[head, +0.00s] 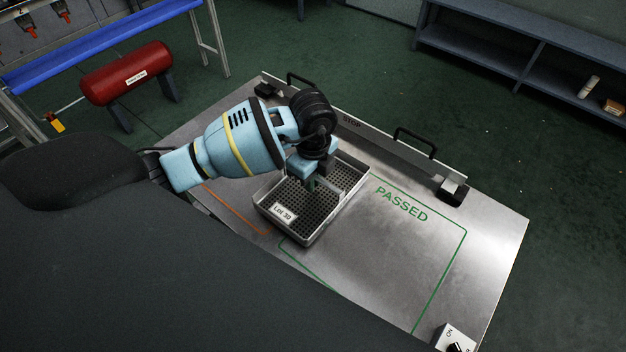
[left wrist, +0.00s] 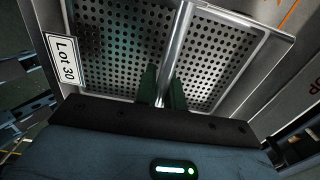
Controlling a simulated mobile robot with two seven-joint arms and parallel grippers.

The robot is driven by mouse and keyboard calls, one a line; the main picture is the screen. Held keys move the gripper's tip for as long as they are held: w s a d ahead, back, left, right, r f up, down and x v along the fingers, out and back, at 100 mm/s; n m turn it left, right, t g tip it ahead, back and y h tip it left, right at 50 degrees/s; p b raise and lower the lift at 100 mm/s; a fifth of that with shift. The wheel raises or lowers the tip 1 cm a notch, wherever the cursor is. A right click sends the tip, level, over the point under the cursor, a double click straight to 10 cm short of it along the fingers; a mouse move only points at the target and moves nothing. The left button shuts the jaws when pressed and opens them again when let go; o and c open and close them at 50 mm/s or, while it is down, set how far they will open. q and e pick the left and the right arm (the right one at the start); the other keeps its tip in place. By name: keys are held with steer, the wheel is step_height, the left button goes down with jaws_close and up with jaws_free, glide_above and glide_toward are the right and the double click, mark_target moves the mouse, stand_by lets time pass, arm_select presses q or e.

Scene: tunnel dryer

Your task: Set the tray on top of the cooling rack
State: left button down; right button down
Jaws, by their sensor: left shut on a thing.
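The tray (head: 322,208) is a small grey metal box with a perforated floor, a raised rim and a "Lot 30" label. It is at the left edge of the green PASSED outline, on or just over the steel table (head: 400,250); I cannot tell which. My left gripper (head: 312,184) is over the tray, shut on its central bar handle. In the left wrist view the green fingers (left wrist: 162,92) close around the bar, and the tray (left wrist: 120,45) fills most of the picture. I cannot identify a cooling rack. My right gripper is out of view.
A raised STOP bar (head: 385,140) with black handles runs along the table's far edge. A control box (head: 455,338) is at the near right corner. A red tank (head: 126,72) and blue rail are back left; a shelf (head: 520,60) is back right.

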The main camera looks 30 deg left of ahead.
arm_select(q)
steer(key=shift+f, duration=0.3)
steer(key=shift+f, duration=0.1)
steer(key=c, duration=1.5)
jaws_free()
steer(key=shift+f, duration=0.1)
step_height(320, 180, up, 11)
steer(key=shift+f+p, duration=0.15)
steer(key=shift+p, duration=0.4)
steer(key=shift+r, duration=0.8)
